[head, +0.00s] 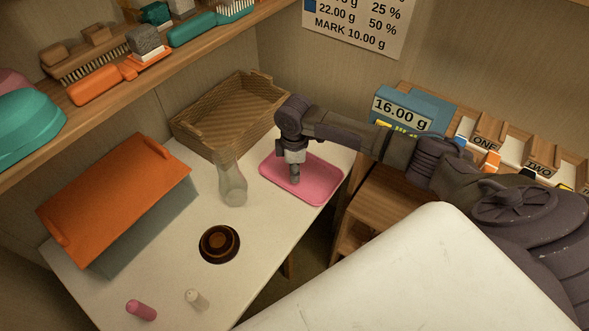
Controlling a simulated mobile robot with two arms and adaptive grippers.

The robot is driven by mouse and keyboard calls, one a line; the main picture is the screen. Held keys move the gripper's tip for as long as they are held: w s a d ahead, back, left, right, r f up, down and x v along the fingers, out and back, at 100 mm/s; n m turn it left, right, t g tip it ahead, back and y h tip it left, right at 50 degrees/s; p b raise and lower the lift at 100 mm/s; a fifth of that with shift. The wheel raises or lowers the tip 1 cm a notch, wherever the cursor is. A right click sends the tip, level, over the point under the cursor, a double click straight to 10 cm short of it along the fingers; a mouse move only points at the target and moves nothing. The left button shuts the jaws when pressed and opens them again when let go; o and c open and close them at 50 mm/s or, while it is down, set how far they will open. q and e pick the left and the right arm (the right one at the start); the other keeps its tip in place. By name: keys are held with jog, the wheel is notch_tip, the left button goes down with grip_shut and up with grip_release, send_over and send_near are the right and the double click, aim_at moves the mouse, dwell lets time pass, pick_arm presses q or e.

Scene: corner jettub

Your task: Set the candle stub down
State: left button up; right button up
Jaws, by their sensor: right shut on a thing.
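My right gripper (296,180) points down over the pink tray (325,191) on the white table. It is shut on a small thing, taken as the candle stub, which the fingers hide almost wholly. I cannot tell whether that thing touches the tray floor. The rest of the tray looks empty. My left gripper is not in view.
A clear glass bottle (232,185) stands left of the tray, with a wicker basket (225,115) behind. A dark round dish (219,244), a small white bottle (197,299) and a pink cylinder (141,310) are nearer. An orange-lidded box (115,195) fills the left.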

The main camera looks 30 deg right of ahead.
jog(key=o, duration=0.9)
jog(key=shift+f, duration=0.1)
notch_tip(320, 180, up, 12)
jog(key=shift+r, duration=0.15)
